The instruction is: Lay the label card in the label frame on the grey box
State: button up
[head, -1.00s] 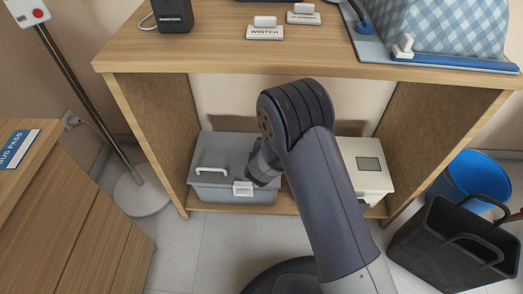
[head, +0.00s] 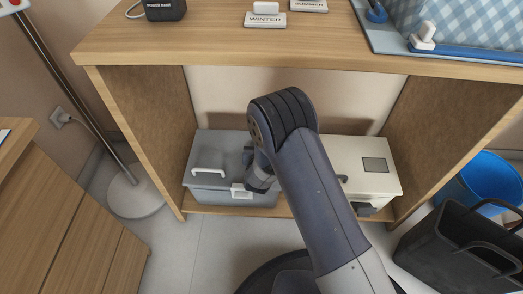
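Two white label cards with raised grips lie on the top board: one reads WINTER (head: 265,19), the other, cut by the picture's top edge, seems to read SUMMER (head: 308,5). My gripper (head: 259,180) is low at the grey box's front right, beside the latch. My arm hides much of it, so its fingers and any contact are unclear.
A cream box (head: 352,155) with a dark rectangle on its lid stands right of the grey box. The wooden top board (head: 200,45) overhangs both. A power bank, a blue-edged board with checked cloth, a black bag (head: 455,245) and a blue bin (head: 490,178) are around.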

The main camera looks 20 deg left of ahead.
notch_tip(320, 180, down, 2)
jog(key=shift+r, duration=0.1)
jog(key=o, duration=1)
jog(key=shift+c, duration=0.2)
jog(key=shift+s+r, duration=0.15)
jog(key=p+v, duration=0.3)
jog(key=v, duration=0.8)
jog(key=shift+s+d+p, duration=0.15)
jog(key=shift+s+p, duration=0.2)
jog(key=shift+p, duration=0.05)
